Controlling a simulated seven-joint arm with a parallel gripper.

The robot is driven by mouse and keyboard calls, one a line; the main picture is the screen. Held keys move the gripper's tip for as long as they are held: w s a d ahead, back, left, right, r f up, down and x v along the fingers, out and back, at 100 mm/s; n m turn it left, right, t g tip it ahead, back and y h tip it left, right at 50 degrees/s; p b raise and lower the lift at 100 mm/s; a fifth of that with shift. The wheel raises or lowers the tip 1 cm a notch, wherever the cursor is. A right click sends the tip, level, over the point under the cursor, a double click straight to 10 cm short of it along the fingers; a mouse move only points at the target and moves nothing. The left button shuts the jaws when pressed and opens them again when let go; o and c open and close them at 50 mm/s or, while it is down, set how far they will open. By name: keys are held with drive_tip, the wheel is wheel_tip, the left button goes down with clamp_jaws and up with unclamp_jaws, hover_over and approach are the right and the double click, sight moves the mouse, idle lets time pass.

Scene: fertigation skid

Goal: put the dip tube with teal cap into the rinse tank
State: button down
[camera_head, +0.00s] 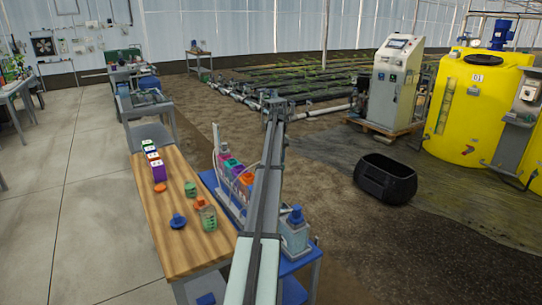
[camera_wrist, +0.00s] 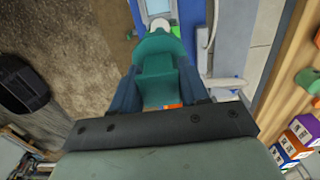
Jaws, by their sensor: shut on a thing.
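My gripper (camera_wrist: 160,88) is shut on the teal cap (camera_wrist: 160,65) in the wrist view, one dark blue finger on each side. The tube below the cap is mostly hidden; a pale round part (camera_wrist: 161,26) shows at its far end. The held cap is over the blue bench, apart from the wooden table. In the head view my arm covers the gripper and its load. A grey-blue tank with a blue top (camera_head: 294,236) stands at the bench's near end; I cannot tell if it is the rinse tank.
Several coloured caps (camera_head: 232,168) stand in a row on the blue bench (camera_head: 302,265), left of my arm. The wooden table (camera_head: 195,240) holds small numbered boxes (camera_head: 158,172) and jars. A black basket (camera_head: 385,180) lies on the ground to the right. A yellow tank (camera_head: 475,110) stands behind.

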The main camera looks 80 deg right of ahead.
drive_tip(key=s+a, duration=0.3)
drive_tip(key=a, duration=0.1)
wheel_tip(320, 180, down, 18)
drive_tip(key=shift+s+d, duration=0.15)
drive_tip(key=shift+s, duration=0.05)
idle(1.4)
drive_tip(key=shift+f, duration=0.1)
drive_tip(key=shift+c, duration=2.4)
unclamp_jaws()
wheel_tip(320, 180, up, 14)
drive_tip(key=shift+f, duration=0.1)
